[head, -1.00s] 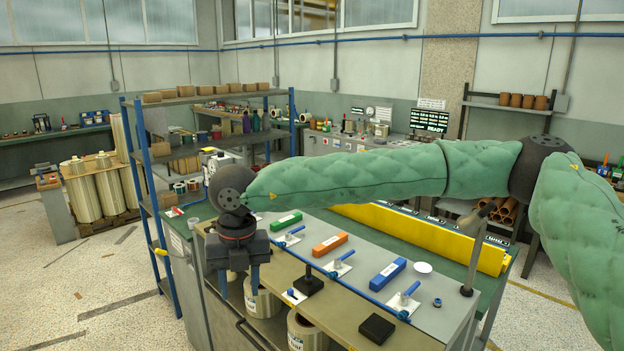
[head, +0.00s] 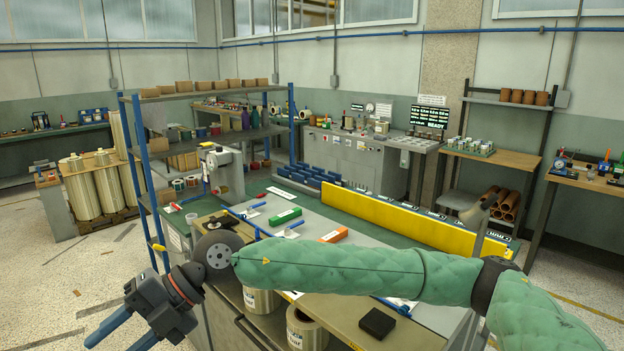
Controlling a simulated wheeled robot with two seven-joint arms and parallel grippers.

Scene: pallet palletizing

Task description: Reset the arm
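My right arm, in a green quilted sleeve, comes in from the right in the head view and reaches left across the front of the workbench (head: 425,338). Its gripper (head: 112,341) hangs tilted at the lower left, over the floor left of the bench. Its two blue fingers are apart and nothing shows between them. My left gripper is out of view. The sleeve hides part of the benchtop.
A green block (head: 285,216) and an orange block (head: 334,235) lie on the bench, with a black block (head: 377,323) near its front. A blue-framed shelf (head: 144,181) stands behind the gripper. A yellow barrier (head: 400,222) runs along the back.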

